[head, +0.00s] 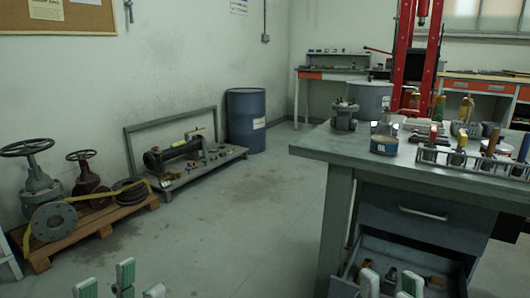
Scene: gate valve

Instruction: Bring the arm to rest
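My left gripper (121,281) shows at the bottom left edge, with only its green and white fingertips in view. The fingertips stand apart with nothing between them, so it looks open. My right gripper (391,283) shows at the bottom edge in front of the open drawer (440,264). Its fingertips are also apart and it seems empty. Both arms are below the picture and hidden.
A grey workbench (335,147) with a tool rack (465,163) and cans stands at the right. A pallet (105,220) with gate valves, a metal stand (185,178) and a blue drum (246,120) are at the left. The middle floor is clear.

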